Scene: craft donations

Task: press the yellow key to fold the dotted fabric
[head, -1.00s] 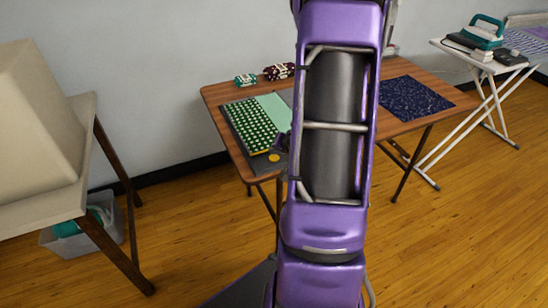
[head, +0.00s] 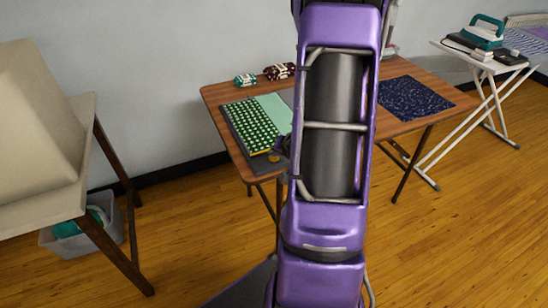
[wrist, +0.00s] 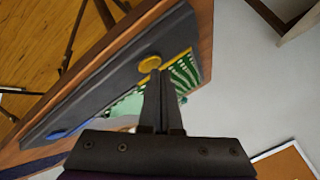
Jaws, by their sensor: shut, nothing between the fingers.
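The dotted fabric (head: 252,123), green with pale dots and a yellow edge strip, lies flat on the left part of a dark grey board (head: 232,122). It also shows in the wrist view (wrist: 184,74). The round yellow key (wrist: 149,63) is on the board's near edge, beside the fabric. In the head view the yellow key (head: 273,160) is partly covered by my gripper (head: 279,150). In the wrist view my gripper (wrist: 157,74) is shut and empty, its tips right beside the key. I cannot tell whether they touch it.
A mint panel (head: 274,107) lies beside the fabric. A blue key (wrist: 66,131) is farther along the board. Fabric rolls (head: 278,71) stand at the wooden table's (head: 214,97) back edge. Dark blue speckled cloth (head: 414,98) lies to the right. My arm hides the table's middle.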

